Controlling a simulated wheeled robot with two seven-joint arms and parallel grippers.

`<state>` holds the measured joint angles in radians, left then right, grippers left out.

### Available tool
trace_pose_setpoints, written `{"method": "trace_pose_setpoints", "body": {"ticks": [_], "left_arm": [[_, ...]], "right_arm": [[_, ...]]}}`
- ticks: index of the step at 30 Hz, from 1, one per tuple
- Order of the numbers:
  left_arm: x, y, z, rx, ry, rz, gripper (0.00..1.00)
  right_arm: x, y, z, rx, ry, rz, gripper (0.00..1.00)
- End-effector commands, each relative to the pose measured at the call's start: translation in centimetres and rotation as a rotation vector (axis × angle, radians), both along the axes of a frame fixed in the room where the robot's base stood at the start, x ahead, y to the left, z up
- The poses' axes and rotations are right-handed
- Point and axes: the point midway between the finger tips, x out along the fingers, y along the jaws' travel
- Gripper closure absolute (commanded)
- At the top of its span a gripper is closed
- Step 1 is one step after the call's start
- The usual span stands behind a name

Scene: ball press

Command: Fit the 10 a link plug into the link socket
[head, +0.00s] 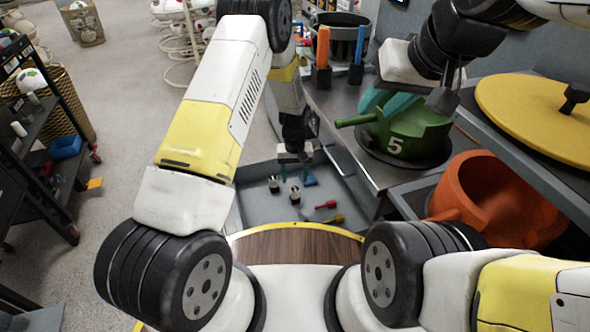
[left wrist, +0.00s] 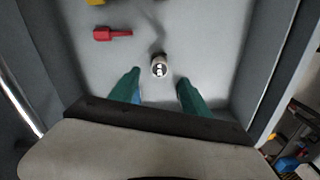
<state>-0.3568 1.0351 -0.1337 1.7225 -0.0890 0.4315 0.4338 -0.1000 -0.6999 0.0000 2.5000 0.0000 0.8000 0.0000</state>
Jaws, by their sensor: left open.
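My left gripper (head: 294,162) hangs over the tray, open, pointing down. In the left wrist view one silver piece (left wrist: 160,67) appears beyond and between its green fingertips (left wrist: 159,83), with nothing gripped. My right gripper (head: 388,104) is at upper right by the green pot; its teal fingers are partly hidden, so its grip is unclear. I cannot identify the link socket.
A red piece (head: 326,204) and a yellow piece (head: 333,219) lie in the tray (head: 251,211), with a blue piece (head: 310,181) behind. The tray walls are close around my left gripper. The green pot (head: 413,132) marked 5 and an orange pot (head: 500,205) stand right.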

Motion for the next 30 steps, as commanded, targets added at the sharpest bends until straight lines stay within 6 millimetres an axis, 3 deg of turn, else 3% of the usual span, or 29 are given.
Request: {"method": "trace_pose_setpoints", "body": {"ticks": [18,28,30], "left_arm": [[0.3,0.0,-7.5,0.003,0.005,0.001,0.45],[0.4,0.0,-8.3,0.002,0.002,0.001,0.45],[0.4,0.0,-8.2,0.002,0.002,0.001,0.56]], "right_arm": [[0.0,0.0,0.0,0.000,0.000,0.000,0.67],[0.0,0.0,0.0,0.000,0.000,0.000,0.67],[0.0,0.0,0.0,0.000,0.000,0.000,0.67]]}}
